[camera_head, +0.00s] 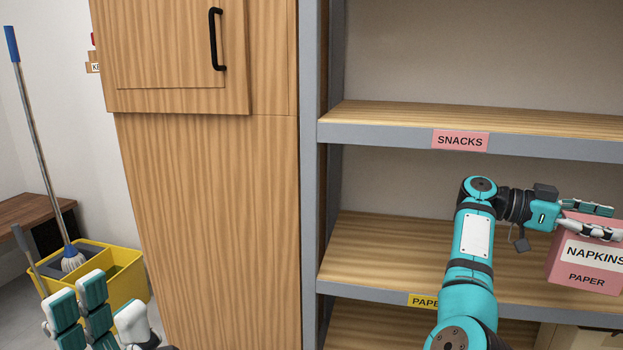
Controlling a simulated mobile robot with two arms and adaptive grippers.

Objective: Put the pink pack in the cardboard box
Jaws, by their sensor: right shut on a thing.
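The pink pack (585,279) has a white label reading NAPKINS and the word PAPER, and it is at the right edge of the head view, partly cut off. My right gripper (598,221) is shut on the pink pack from above, in front of the shelf unit. I cannot tell whether the pack touches the shelf behind it. My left gripper (97,318) is at the bottom left, partly cut off, and its fingers look spread with nothing between them. No cardboard box can be made out for certain.
A shelf unit with a SNACKS board (390,134) and an empty lower PAPER board (400,250) stands at the right. A pale container (570,338) shows below. A wooden cabinet (215,220) fills the middle. A yellow mop bucket (125,275) and mop (40,130) stand at the left.

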